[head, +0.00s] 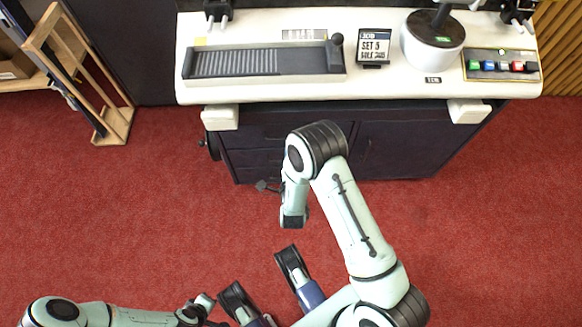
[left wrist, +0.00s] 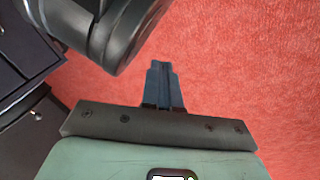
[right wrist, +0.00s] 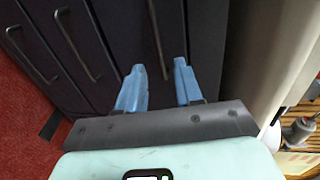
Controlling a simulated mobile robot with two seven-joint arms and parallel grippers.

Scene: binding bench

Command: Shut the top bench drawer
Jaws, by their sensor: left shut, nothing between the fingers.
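The bench drawers (head: 258,133) are a dark stack at the left of the cabinet under the bench top. In the right wrist view, turned sideways, the handle (right wrist: 158,38) nearest the bench top is the top drawer's, as far as I can tell. My right gripper (right wrist: 158,76) is open and empty, its blue fingers in front of that dark front and pointing along it. Whether they touch it, and how far the drawer stands out, I cannot tell. My left gripper (left wrist: 165,82) is shut and empty above the red floor, away from the drawers.
The cream bench top (head: 400,88) overhangs the cabinet and carries a slotted tray (head: 235,63), a job sign (head: 374,46), a round white machine (head: 432,45) and a button panel (head: 500,65). A wooden rack (head: 113,128) stands at the left. Red floor in front is free.

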